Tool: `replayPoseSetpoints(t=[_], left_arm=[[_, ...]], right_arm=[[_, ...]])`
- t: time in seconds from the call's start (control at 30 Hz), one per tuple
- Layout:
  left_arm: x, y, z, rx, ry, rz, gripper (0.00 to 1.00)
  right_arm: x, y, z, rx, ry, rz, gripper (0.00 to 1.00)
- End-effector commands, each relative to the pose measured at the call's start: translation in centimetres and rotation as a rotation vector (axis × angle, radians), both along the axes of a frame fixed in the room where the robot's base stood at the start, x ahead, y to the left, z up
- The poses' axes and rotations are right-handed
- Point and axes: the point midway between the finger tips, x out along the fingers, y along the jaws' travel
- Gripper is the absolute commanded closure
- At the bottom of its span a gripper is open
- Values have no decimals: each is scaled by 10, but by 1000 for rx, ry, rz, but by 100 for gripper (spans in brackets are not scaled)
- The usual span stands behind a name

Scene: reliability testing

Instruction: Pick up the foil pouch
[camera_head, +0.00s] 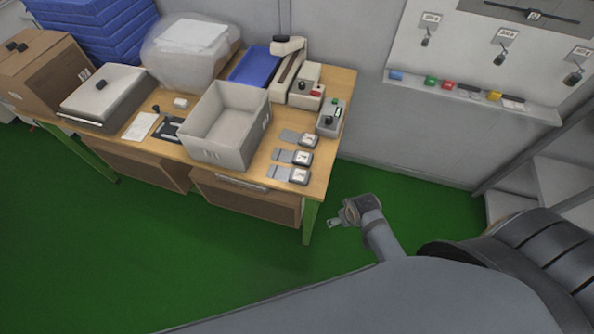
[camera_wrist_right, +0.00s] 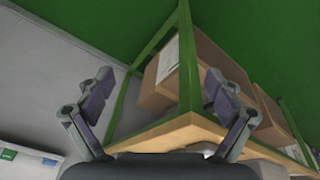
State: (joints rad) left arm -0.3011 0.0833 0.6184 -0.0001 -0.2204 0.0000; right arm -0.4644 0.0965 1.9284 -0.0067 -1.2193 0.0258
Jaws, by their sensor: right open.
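Three flat grey packets with white labels lie in a column near the right front of the wooden table (camera_head: 340,88) in the head view: a back one (camera_head: 298,138), a middle one (camera_head: 292,157) and a front one (camera_head: 288,175). They look like foil pouches, but I cannot be sure which one is meant. My right gripper (camera_head: 340,217) is to the right of the table's front right corner, apart from the packets. In the right wrist view, my right gripper (camera_wrist_right: 158,78) has its fingers spread with nothing between them; no packet shows there. My left gripper is not in view.
A grey open bin (camera_head: 213,152) stands left of the packets. A small grey device (camera_head: 330,118) stands behind them at the right edge. The table's green leg (camera_head: 309,222) is close to my right gripper. Cardboard boxes (camera_wrist_right: 220,65) sit under the table. Green floor is clear in front.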

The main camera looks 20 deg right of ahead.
Motion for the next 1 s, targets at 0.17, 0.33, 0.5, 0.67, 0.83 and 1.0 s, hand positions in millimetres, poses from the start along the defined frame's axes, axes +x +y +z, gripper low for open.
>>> replayPoseSetpoints(t=[0.17,0.33,0.5,0.67,0.83,1.0], left_arm=[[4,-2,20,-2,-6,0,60],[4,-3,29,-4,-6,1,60],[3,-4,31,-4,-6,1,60],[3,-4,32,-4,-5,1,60],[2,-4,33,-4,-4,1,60],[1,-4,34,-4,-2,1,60]], right_arm=[[11,6,81,5,-25,-20,8],[38,14,120,40,0,-151,8],[73,25,116,78,45,-282,8],[113,44,114,116,99,-404,8],[157,74,126,146,164,-521,8],[183,97,140,152,209,-591,8]])
